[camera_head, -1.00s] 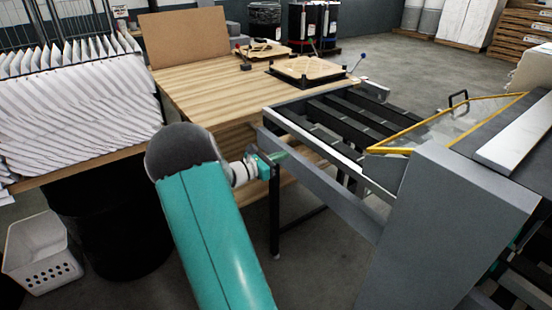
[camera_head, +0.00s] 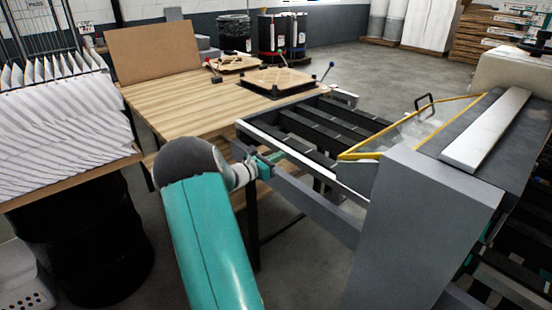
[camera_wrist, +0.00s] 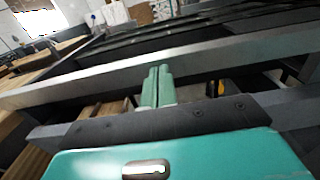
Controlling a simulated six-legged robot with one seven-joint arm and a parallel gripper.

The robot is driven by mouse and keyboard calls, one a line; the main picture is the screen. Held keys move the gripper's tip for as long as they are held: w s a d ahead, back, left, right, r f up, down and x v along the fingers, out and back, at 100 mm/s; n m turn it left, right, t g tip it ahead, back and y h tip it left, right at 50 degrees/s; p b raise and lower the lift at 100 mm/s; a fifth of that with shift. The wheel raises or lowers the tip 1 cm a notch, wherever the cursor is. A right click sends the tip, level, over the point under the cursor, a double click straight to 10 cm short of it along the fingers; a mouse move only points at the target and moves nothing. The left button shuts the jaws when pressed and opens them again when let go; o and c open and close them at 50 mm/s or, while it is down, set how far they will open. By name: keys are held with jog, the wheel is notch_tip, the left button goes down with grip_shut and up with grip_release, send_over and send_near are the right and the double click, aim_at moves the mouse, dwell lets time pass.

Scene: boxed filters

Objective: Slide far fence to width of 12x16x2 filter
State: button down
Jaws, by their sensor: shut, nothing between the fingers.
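My gripper (camera_head: 272,158) is at the near left corner of the roller conveyor's metal frame. In the wrist view its two green fingers (camera_wrist: 158,86) are pressed together with nothing between them. Their tips are in front of a long pale metal rail (camera_wrist: 215,57); I cannot tell whether they touch it. The same pale rail (camera_head: 290,153) edges the near side of the conveyor (camera_head: 312,130). I cannot tell which bar is the far fence. A tan, flat filter-like piece (camera_head: 278,79) lies in a black-cornered frame on the wooden table; its size cannot be read.
The wooden table (camera_head: 185,105) stands beyond my arm. White pleated filters (camera_head: 65,130) stand at the left over a black drum (camera_head: 90,240). A grey machine housing (camera_head: 425,225) and yellow-edged clear guard (camera_head: 405,132) are right. Grey floor lies open behind.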

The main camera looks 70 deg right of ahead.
aim_at(304, 149)
jog(key=x, duration=1.3)
jog(key=shift+d, duration=0.1)
